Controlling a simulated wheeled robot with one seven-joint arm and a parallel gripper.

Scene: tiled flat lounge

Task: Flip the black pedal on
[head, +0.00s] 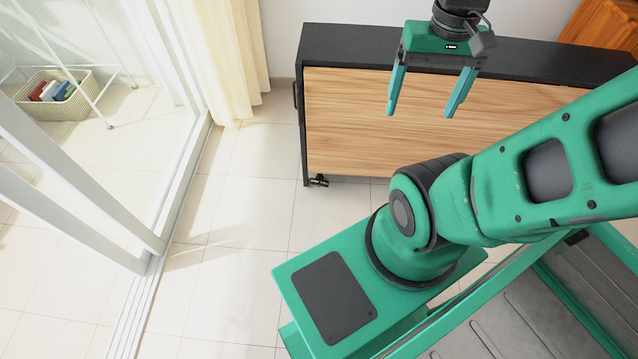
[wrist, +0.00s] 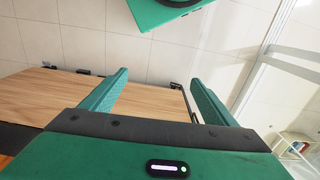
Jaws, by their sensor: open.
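A small black pedal (head: 319,181) sticks out near the floor at the lower left corner of a black-framed cabinet (head: 345,45) with a wood-grain front.
A dark handle (head: 295,95) is on the cabinet's left side. A cream curtain (head: 225,55) hangs left of it, beside a white-framed sliding door (head: 80,160). A basket (head: 55,95) stands beyond the door. Tiled floor (head: 235,225) is clear left of the pedal.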

